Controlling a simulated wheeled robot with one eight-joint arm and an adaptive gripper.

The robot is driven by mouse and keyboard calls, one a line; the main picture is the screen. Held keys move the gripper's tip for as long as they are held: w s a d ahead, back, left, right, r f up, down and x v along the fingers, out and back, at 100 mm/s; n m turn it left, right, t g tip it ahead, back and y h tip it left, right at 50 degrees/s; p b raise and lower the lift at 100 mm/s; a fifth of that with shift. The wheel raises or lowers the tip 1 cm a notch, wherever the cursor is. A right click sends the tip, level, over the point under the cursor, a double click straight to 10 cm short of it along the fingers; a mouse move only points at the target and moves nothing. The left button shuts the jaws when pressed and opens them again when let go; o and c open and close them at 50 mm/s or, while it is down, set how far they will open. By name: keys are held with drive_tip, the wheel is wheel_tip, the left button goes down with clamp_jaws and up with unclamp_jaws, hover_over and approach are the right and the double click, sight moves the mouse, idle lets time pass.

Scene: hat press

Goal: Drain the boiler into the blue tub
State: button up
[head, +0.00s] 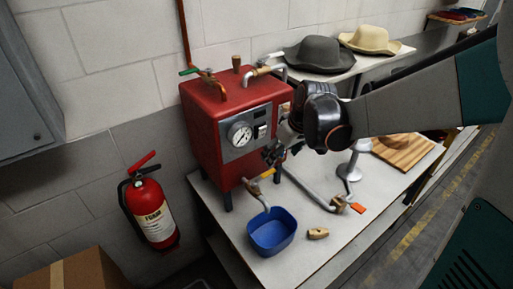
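The boiler (212,140) is a red box on legs at the back left of the table, with a gauge (239,133) on its front. A drain pipe (257,190) with a yellow lever (266,174) comes out low on its front. The blue tub (272,243) stands on the table below the pipe's end. No water shows in the tub. My gripper (273,156) is in front of the boiler, just above the yellow lever. It is small and dark here, and I cannot tell whether its fingers touch anything.
A wooden piece (318,233) lies right of the tub. A grey pipe with an orange-red tab (358,208) runs across the table to the right. A wooden board (405,150) is further right. Two hats (318,54) sit on a shelf behind. A fire extinguisher (153,211) hangs at left.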

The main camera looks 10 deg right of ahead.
sight(269, 173)
drive_tip(key=b+x, duration=0.2)
drive_tip(key=x, duration=0.9)
drive_tip(key=shift+w+f, duration=0.25)
drive_tip(key=shift+c, duration=0.3)
drive_tip(key=c, duration=1.5)
drive_tip(key=shift+o, duration=0.2)
drive_tip(key=shift+s+m, duration=0.15)
drive_tip(key=shift+m, duration=0.15)
drive_tip(key=s+a+m+g+h+b, duration=0.1)
drive_tip(key=s+a+m+h, duration=0.1)
drive_tip(key=m, duration=0.6)
drive_tip(key=s+a+m+g+h+b, duration=0.1)
drive_tip(key=s+a+m+h+b, duration=0.1)
drive_tip(key=s+m, duration=0.3)
drive_tip(key=shift+s+a+m+h, duration=0.4)
drive_tip(key=shift+m+h, duration=0.5)
drive_tip(key=shift+m, duration=1.3)
drive_tip(key=shift+w+a, duration=0.1)
